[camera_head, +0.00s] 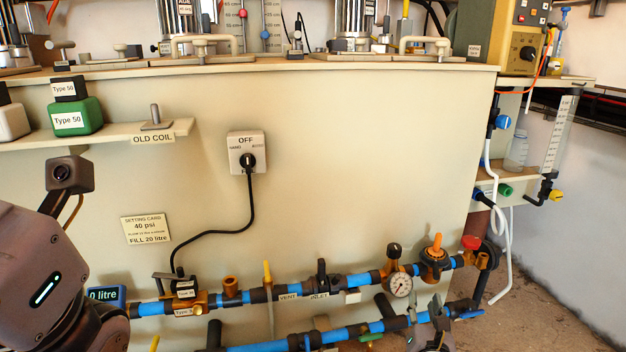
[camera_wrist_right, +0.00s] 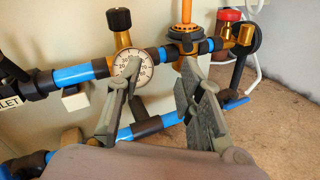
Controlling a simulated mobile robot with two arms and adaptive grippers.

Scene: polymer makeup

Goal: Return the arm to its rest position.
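My right gripper (camera_head: 425,310) is low in the head view, in front of the blue pipe run. In the right wrist view the same gripper (camera_wrist_right: 160,78) has its two fingers spread apart with nothing held between them. Past its fingertips are a round pressure gauge (camera_wrist_right: 133,68) and an orange-topped brass fitting (camera_wrist_right: 187,48). I cannot tell whether the fingers touch them. The gauge (camera_head: 399,285) also shows in the head view. A dark arm part of mine fills the lower left of the head view; my left gripper's fingers do not show.
Blue pipes (camera_head: 366,280) with valves cross the lower panel. A switch box (camera_head: 247,152) marked OFF hangs mid-panel with a black cable. The bare floor (camera_head: 545,315) at right looks clear.

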